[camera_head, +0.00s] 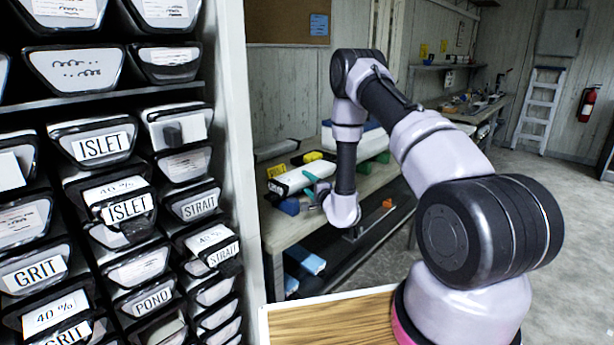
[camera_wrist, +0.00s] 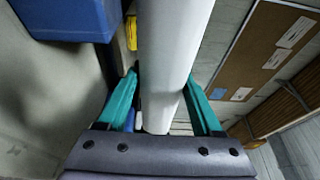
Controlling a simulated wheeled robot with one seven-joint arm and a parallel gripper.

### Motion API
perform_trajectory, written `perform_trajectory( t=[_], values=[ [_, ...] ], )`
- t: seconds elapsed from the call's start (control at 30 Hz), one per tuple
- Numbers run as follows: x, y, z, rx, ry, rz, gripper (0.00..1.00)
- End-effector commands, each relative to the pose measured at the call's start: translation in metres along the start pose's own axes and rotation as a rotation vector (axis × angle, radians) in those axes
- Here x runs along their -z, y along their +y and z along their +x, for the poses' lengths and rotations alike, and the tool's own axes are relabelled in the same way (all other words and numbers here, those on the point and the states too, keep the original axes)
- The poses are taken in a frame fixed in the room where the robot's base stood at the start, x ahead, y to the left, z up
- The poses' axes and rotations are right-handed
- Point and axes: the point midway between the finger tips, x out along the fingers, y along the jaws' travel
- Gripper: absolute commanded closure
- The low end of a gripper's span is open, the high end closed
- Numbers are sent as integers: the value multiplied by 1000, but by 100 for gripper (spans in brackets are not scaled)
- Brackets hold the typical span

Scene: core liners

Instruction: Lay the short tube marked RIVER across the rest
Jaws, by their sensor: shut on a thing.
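A white tube (camera_head: 300,180) is at the bench at the back, level or nearly so; no RIVER marking can be read on it. In the wrist view the white tube (camera_wrist: 172,60) runs between the teal fingers. My gripper (camera_head: 314,184) is shut on the tube; its teal fingers show beside the wrist, and they flank the tube in the wrist view (camera_wrist: 160,105). A blue block (camera_head: 290,206) is close below the tube; I cannot tell whether they touch or whether it belongs to the rest.
The bench (camera_head: 283,232) also bears a yellow-and-black item (camera_head: 312,157), a yellow tag (camera_head: 277,170) and a long white-and-blue thing (camera_head: 350,138). A shelf rack of labelled liners (camera_head: 103,148) fills the left. A wooden top (camera_head: 330,322) is in front.

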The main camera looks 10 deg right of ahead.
Motion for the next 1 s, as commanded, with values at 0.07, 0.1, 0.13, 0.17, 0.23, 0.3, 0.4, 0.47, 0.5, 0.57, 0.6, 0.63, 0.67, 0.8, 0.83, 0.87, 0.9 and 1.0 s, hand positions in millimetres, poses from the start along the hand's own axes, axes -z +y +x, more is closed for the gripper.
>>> perform_trajectory(
  t=[0.07, 0.1, 0.13, 0.17, 0.23, 0.3, 0.4, 0.47, 0.5, 0.57, 0.6, 0.63, 0.67, 0.8, 0.83, 0.87, 0.9, 1.0],
  values=[
    [0, 4, 1, 5, 1, 1, 100],
    [0, 4, 1, 5, 1, 0, 100],
    [0, 4, 1, 6, 1, 0, 100],
    [0, 4, 1, 6, 1, 0, 100],
    [0, 4, 1, 6, 1, 0, 100],
    [0, 4, 1, 5, 1, 0, 100],
    [0, 6, 1, 5, 0, 0, 100],
    [0, 8, 1, 4, 0, 0, 100],
    [0, 10, 0, 0, -1, 0, 29],
    [0, 10, 0, 0, -1, 0, 6],
    [0, 10, 0, 0, 0, 0, 3],
    [0, 10, 0, 0, 0, 0, 3],
    [0, 10, 0, 0, 0, 0, 3],
    [0, 10, 0, 0, 0, 0, 3],
    [0, 10, 0, 0, 0, 0, 3],
    [0, 9, 0, 0, 0, 0, 3],
    [0, 8, 0, 1, 0, 0, 3],
    [0, 5, -3, 0, 0, 0, 3]
  ],
)
